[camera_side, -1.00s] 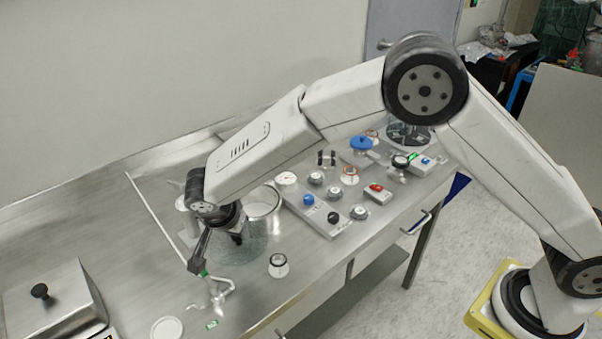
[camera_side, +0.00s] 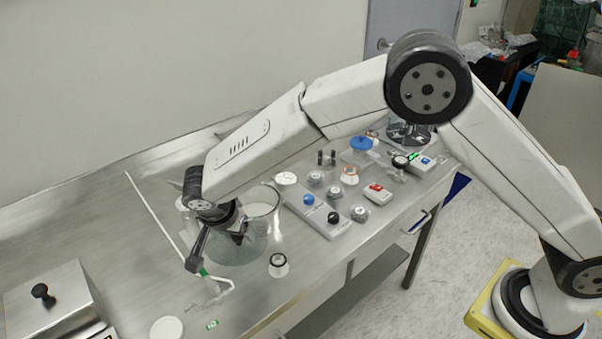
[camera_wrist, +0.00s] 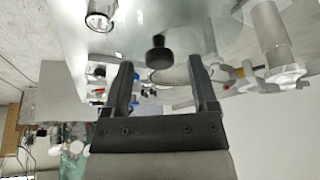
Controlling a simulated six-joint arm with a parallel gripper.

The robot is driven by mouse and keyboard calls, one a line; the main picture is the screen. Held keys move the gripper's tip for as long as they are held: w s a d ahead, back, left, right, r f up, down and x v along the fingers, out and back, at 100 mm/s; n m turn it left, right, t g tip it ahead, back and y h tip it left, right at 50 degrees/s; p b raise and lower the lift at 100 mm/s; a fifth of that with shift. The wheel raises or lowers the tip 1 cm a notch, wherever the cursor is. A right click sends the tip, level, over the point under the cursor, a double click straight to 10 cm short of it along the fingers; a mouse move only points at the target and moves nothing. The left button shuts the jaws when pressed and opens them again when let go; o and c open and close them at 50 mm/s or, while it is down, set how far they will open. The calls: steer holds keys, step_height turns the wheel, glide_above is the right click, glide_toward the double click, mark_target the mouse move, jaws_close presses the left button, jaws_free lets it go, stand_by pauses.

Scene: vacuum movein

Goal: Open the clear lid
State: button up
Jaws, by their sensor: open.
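The clear lid (camera_wrist: 190,25) is see-through and carries a black knob (camera_wrist: 159,52) in the wrist view. In the side view the glass vessel (camera_side: 262,243) stands on the bench, partly hidden behind my arm's end. My gripper (camera_wrist: 161,64) is open and empty, with one finger on each side of the knob in the picture. The knob appears slightly beyond the fingertips, with gaps on both sides. In the side view my gripper (camera_side: 238,228) is over the vessel, and the knob cannot be made out there.
A glass valve piece (camera_side: 212,288) lies left of the vessel and a small clear jar (camera_side: 278,265) stands to its right. A control panel (camera_side: 318,211) with knobs lies farther right. A metal box (camera_side: 55,305) with a black knob stands at the lower left.

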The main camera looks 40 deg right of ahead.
steer(key=v, duration=0.7)
steer(key=shift+r, duration=0.15)
steer(key=s+d+f+n+y, duration=0.1)
steer(key=s+d+n+y, duration=0.1)
steer(key=s+d+n, duration=0.3)
steer(key=s+d+f+n+y, duration=0.1)
steer(key=s+d+n, duration=0.5)
steer(key=s+d, duration=0.7)
steer(key=d, duration=0.8)
steer(key=shift+f+y, duration=0.2)
steer(key=shift+y, duration=0.2)
